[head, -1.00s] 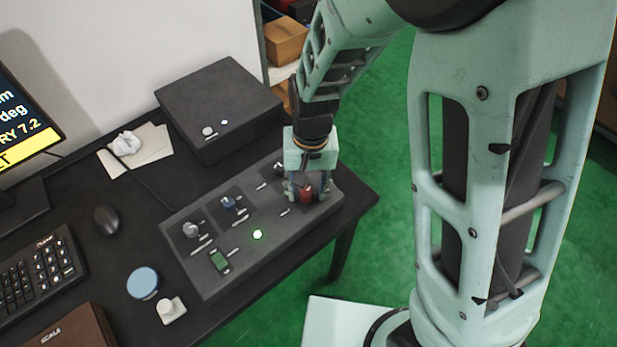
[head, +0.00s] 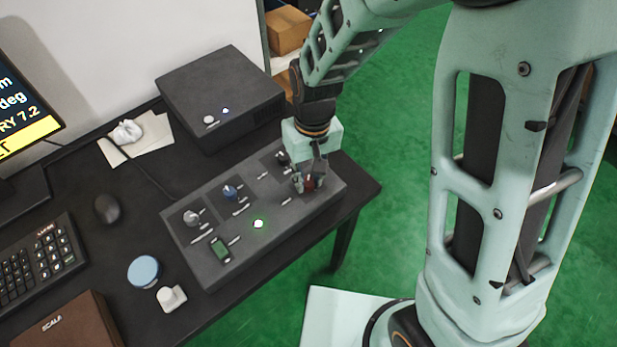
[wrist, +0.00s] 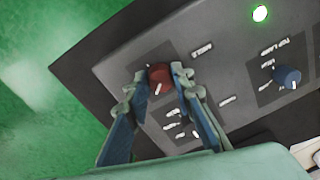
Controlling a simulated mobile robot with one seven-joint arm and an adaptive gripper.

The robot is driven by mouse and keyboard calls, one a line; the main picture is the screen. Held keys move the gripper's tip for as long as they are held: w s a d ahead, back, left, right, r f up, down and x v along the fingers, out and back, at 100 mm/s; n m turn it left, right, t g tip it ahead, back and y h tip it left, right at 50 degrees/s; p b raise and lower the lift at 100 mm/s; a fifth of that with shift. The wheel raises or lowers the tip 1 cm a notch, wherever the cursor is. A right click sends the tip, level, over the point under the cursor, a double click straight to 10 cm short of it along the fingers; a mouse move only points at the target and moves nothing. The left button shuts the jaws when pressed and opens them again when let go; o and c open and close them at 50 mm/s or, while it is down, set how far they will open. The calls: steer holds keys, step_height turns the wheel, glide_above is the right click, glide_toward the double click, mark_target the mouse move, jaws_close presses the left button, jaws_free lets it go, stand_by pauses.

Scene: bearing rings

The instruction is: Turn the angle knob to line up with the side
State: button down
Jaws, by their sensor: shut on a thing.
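A grey control panel (head: 272,232) lies on the dark desk. My gripper (head: 309,182) points down at its right end, shut on a red knob (wrist: 159,72) that sits between the fingertips in the wrist view. The hand hides part of this knob in the head view. A blue knob (head: 230,192) with a white pointer line, a grey knob (head: 191,217) and a dark knob (head: 283,157) stand along the panel's far side.
A monitor (head: 25,110), keyboard (head: 40,265) and mouse (head: 107,209) are at left. The desk's right edge is close to my gripper.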

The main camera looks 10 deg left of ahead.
mark_target(310, 180)
steer(key=shift+n, duration=0.5)
steer(key=c, duration=1.7)
jaws_free()
steer(key=shift+o, duration=0.2)
step_height(310, 180, up, 12)
steer(key=shift+w+d, duration=0.2)
